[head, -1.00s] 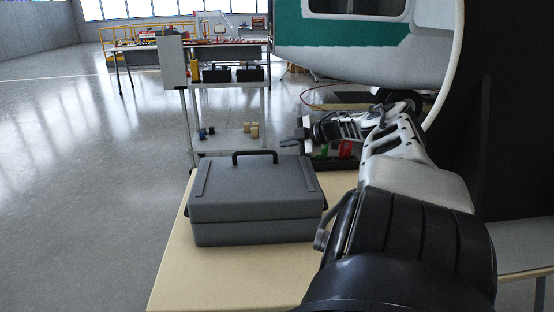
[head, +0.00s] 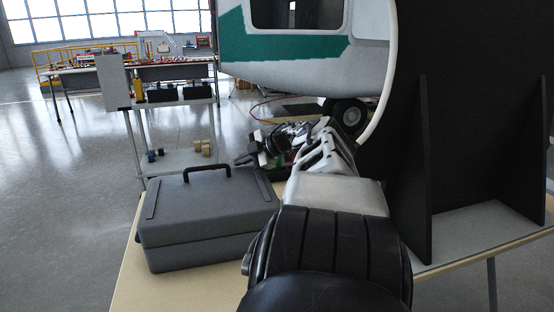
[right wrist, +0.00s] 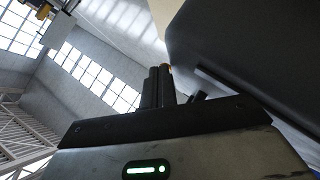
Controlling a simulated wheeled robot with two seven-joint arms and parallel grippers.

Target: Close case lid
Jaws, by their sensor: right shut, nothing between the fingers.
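The grey case (head: 195,250) stands on the light wooden table. Its lid (head: 205,207) lies down over the base, with a seam line showing along the front. A black handle (head: 207,170) stands up on the lid's far edge. My right gripper (head: 240,159) is just beyond the case's far right corner, pointing left, with its fingers together and empty. The shut fingers also show in the right wrist view (right wrist: 158,86), with a dark grey surface at the upper right. I cannot tell whether they touch the case. My left gripper is not in view.
A dark tray (head: 270,170) with parts is partly hidden behind my right gripper. A cart (head: 175,160) stands beyond the table (head: 130,290). A black upright panel (head: 475,120) stands at the right. A white and green helicopter (head: 300,70) is behind. Open floor lies left.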

